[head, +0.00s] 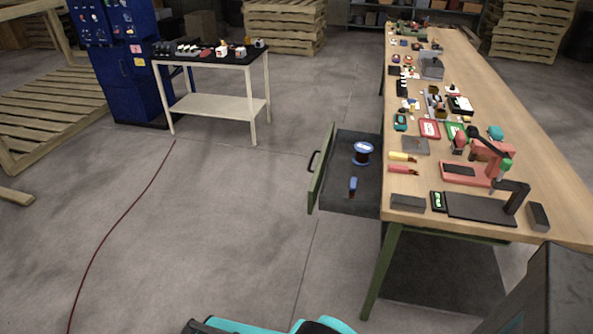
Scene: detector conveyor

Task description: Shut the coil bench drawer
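The coil bench drawer (336,198) is pulled out from the left side of the long wooden bench (545,170). Its green front panel (322,166) faces left and carries a dark handle (314,162). Inside the dark drawer are a blue-topped spool (363,152) and a small blue item (353,187) standing near the front end. My gripper cannot be made out in the head view. Teal and dark parts at the bottom edge and a dark block at the lower right may be my own body, but I cannot tell.
Screwdrivers, boxes, a red stand and several small tools crowd the bench top. A small cream table (222,104) with several items stands at the back left beside a blue cabinet (113,60). A red cable (110,248) runs along the floor. The floor left of the drawer is clear.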

